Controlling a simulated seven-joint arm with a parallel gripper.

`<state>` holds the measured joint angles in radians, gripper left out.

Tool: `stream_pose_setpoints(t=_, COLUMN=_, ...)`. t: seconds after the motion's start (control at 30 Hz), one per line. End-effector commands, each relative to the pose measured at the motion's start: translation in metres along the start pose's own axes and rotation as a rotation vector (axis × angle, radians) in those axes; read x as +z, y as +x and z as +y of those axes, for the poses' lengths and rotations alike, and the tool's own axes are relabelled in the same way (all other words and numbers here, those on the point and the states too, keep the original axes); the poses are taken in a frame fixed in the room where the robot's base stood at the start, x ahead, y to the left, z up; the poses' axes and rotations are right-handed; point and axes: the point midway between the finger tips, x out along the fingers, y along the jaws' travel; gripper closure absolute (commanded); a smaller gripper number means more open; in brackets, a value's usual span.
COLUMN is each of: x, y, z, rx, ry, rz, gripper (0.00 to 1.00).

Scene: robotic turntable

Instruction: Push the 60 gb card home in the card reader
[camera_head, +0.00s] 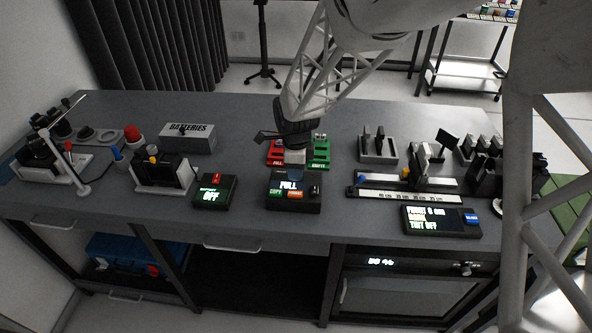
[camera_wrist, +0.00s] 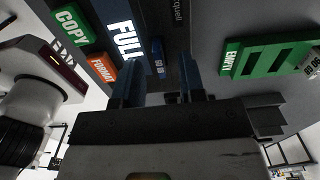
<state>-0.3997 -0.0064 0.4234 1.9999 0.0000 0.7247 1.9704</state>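The card reader (camera_head: 292,190) is a dark box near the table's front middle. Its screen reads FULL, above green COPY and orange FORMAT keys; it also shows in the wrist view (camera_wrist: 122,35). A small blue card (camera_wrist: 158,58) with a white label, seemingly 60 GB, stands at the reader, beside the screen. How deep it sits cannot be told. My gripper (camera_wrist: 160,75) points down at the reader, its two dark blue fingers apart. The card shows in the gap between them, with no clear contact. In the head view my gripper (camera_head: 296,168) hides the slot area.
A green rack (camera_wrist: 262,60) marked EMPTY has open slots and a pale card at its edge. A red rack (camera_head: 277,155) stands beside it behind the reader. An OFF box (camera_head: 213,190) is left of the reader; a slider track (camera_head: 405,194) is to the right.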

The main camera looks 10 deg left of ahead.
Motion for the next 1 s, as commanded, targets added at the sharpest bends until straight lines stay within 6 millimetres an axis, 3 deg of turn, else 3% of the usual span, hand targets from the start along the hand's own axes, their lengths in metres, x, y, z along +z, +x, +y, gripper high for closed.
stream_pose_setpoints(t=0.5, x=0.000, y=-0.060, z=0.000, rx=-0.002, ry=0.000, rz=-0.001, gripper=0.63)
stream_pose_setpoints(t=1.0, x=0.000, y=-0.069, z=0.000, rx=0.000, ry=0.000, rz=0.000, gripper=0.63)
